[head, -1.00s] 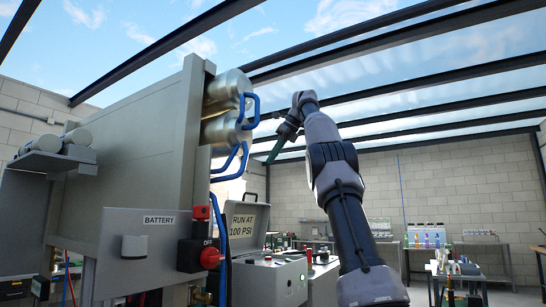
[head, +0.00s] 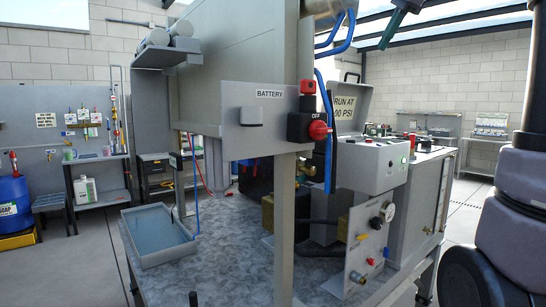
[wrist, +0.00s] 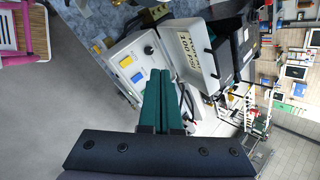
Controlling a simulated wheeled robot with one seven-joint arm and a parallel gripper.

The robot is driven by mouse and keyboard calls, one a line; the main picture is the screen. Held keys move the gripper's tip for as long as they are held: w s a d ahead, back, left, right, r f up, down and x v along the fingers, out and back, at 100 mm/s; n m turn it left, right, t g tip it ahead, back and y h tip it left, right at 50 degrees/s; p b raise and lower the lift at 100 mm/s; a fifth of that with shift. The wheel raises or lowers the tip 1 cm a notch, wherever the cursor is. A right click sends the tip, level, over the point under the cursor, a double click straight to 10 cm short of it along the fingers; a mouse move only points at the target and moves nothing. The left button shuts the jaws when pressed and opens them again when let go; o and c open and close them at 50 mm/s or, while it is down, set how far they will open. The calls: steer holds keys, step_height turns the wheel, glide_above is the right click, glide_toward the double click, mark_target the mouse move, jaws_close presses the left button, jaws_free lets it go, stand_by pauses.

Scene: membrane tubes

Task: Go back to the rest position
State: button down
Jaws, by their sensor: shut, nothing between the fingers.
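My gripper (wrist: 160,103) shows in the wrist view with its two green fingers together and nothing between them. It points toward the grey control box with the open lid (wrist: 190,55), apart from it as far as I can tell. In the head view only a green part of my gripper (head: 395,22) shows at the top edge, above the control box (head: 365,160) with its "RUN AT" lid sign. My arm fills the right edge of the head view.
The grey rig frame carries a "BATTERY" panel with a red switch (head: 318,130). A grey tray (head: 158,250) lies on the table below. A valve panel (head: 368,245) stands at the table's front right. Side benches line the walls. Bare floor (head: 60,275) shows at left.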

steer(key=s+a+f+n, duration=0.2)
steer(key=s+f+n, duration=0.4)
steer(key=s+f, duration=0.4)
steer(key=s+a+f+n+t+h, duration=0.1)
steer(key=s+a+f+n, duration=0.2)
steer(key=s+f+n, duration=0.3)
steer(key=s+f, duration=0.4)
steer(key=f, duration=0.6)
steer(key=shift+s+a+f+n, duration=0.2)
steer(key=shift+f+n, duration=0.1)
steer(key=shift+n, duration=0.1)
